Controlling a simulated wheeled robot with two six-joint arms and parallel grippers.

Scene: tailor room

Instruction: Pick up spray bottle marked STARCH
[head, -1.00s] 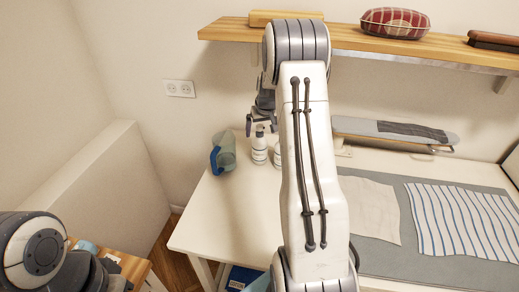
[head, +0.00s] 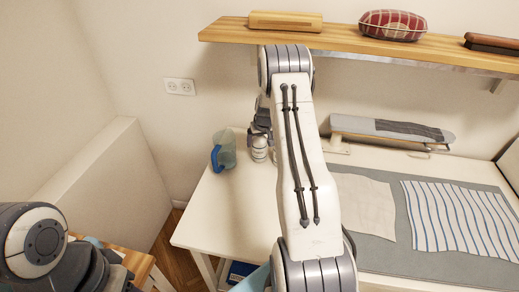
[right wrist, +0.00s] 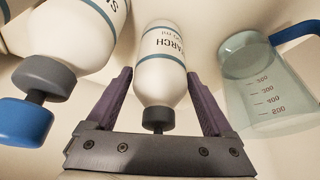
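The white spray bottle marked STARCH (right wrist: 161,70) stands in the middle of the right wrist view, with a blue-grey band and a dark neck. My right gripper (right wrist: 159,78) is open, with one purple finger on each side of the bottle; I cannot tell whether they touch it. In the head view my right arm reaches over the table, and its gripper (head: 262,127) is partly hidden near the bottles. A white bottle (head: 259,152) shows just below it; its label is too small to read there. My left arm shows at lower left; its gripper is out of view.
A second white bottle (right wrist: 75,35) with a blue top is close left of the gripper. A clear measuring jug (right wrist: 262,85) with a blue handle is on the right; it also shows in the head view (head: 228,150). A wooden shelf (head: 350,40) hangs above the table (head: 225,215).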

